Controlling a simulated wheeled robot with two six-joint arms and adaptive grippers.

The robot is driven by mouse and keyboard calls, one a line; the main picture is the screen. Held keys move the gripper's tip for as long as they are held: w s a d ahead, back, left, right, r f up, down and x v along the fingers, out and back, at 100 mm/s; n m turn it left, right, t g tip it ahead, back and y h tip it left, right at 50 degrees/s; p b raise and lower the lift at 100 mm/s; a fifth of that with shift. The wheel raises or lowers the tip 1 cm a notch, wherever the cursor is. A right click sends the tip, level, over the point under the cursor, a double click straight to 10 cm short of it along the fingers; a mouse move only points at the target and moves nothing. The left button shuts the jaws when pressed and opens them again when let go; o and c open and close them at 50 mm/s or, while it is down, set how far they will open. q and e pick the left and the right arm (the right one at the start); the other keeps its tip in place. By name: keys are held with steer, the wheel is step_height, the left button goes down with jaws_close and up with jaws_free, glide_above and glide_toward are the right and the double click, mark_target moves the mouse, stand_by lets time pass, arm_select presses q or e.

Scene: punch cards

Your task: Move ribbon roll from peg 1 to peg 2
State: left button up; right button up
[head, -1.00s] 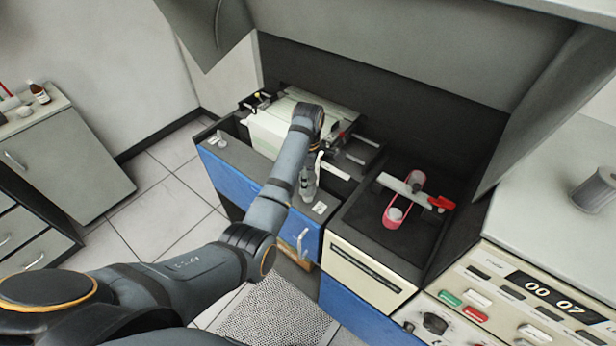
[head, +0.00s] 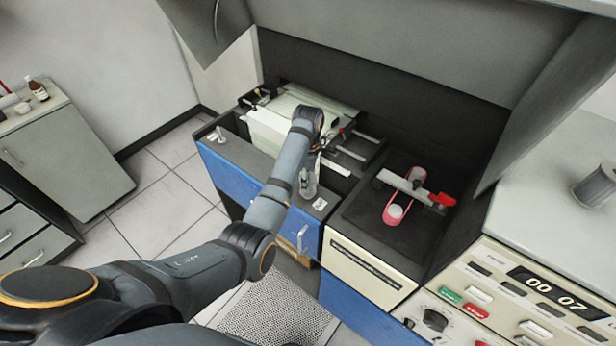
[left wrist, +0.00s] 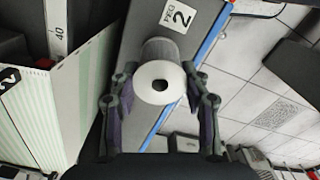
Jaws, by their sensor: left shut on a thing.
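The ribbon roll (left wrist: 160,82) shows in the left wrist view with a white end face, a dark round hole and a grey side. My left gripper (left wrist: 160,95) is shut on it, with one finger on each side. The PEG 2 label (left wrist: 179,16) is on the grey top surface just beyond the roll. I cannot see peg 2 itself, so I cannot tell whether the roll is around it. In the head view my left gripper (head: 309,186) is at the right end of the blue-fronted unit (head: 237,178). My right gripper is not in view.
A machine with pale striped paper (head: 275,132) stands close behind the gripper. To the right is an open dark bay with a pink loop (head: 395,214) and a red-ended bar (head: 405,187). A control panel (head: 500,290) is at the lower right. Floor shows at the left.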

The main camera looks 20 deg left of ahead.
arm_select(q)
steer(key=shift+f, duration=0.6)
stand_by(0.4)
steer(key=o, duration=1.3)
steer(key=shift+r, duration=0.1)
step_height(320, 180, up, 7)
steer(key=shift+r, duration=0.15)
